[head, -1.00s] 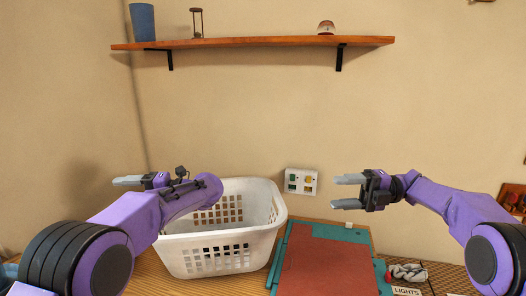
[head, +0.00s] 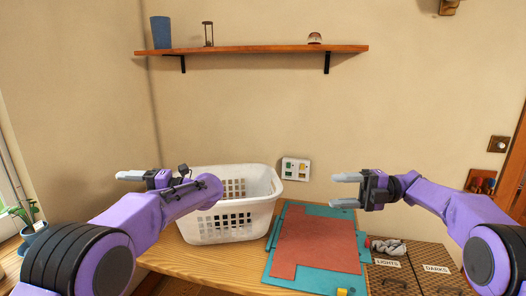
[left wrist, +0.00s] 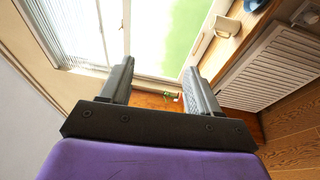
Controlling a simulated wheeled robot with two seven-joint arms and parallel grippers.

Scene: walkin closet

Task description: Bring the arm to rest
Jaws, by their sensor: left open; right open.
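My left gripper (head: 131,176) is in the head view at left, held in the air in front of the white basket and pointing left. It is empty. The left wrist view shows its two fingers (left wrist: 160,85) spread apart with nothing between them. My right gripper (head: 346,190) is in the head view right of centre, raised above the red and teal mat and pointing left. Its two fingers are apart and it holds nothing.
A white laundry basket (head: 235,222) stands on the wooden table (head: 190,262). A red piece (head: 318,245) lies on a teal mat (head: 285,272) beside it. Boxes labelled LIGHTS (head: 389,279) and DARKS (head: 436,280) are at right. A wall shelf (head: 260,49) is above. A potted plant (head: 30,230) stands at left.

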